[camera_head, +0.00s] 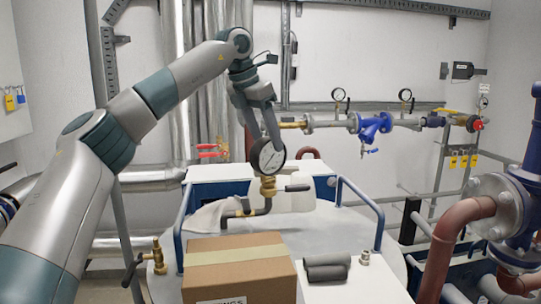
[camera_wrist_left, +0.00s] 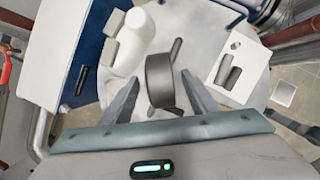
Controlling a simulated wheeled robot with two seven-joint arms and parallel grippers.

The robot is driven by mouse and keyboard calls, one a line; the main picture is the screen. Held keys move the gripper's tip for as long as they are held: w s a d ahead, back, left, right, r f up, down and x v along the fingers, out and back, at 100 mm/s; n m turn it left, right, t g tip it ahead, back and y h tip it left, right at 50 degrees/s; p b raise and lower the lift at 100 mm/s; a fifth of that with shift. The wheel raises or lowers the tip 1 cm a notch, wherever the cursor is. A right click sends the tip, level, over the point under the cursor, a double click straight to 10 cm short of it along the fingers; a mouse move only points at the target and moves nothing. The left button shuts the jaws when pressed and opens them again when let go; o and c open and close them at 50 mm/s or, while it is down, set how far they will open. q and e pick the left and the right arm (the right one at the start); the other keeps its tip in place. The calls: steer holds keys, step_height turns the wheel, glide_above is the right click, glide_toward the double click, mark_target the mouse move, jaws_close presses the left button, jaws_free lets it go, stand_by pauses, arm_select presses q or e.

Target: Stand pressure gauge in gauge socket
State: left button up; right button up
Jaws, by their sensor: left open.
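The pressure gauge (camera_head: 268,157), with a round white dial and dark rim, stands upright above a brass fitting (camera_head: 268,186) on a dark bent pipe (camera_head: 258,208). The gauge looks joined to this fitting, which appears to be the gauge socket; I cannot tell how deep it sits. My left gripper (camera_head: 267,140) reaches down over the gauge from above. In the left wrist view, its fingers (camera_wrist_left: 163,95) are open, one on each side of the dark gauge body (camera_wrist_left: 160,80), with small gaps showing. My right gripper is not in view.
A cardboard box (camera_head: 238,268) and a white board with dark cylinders (camera_head: 327,267) are in front. A white bottle (camera_head: 300,192) stands close behind the socket. Blue rails (camera_head: 360,207) flank the white surface. Piping with gauges (camera_head: 338,95) runs along the back.

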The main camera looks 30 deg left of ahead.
arm_select(q)
steer(key=b+v, duration=0.1)
steer(key=v, duration=1)
steer(key=shift+r, duration=0.3)
steer(key=shift+s+f, duration=0.15)
stand_by(0.4)
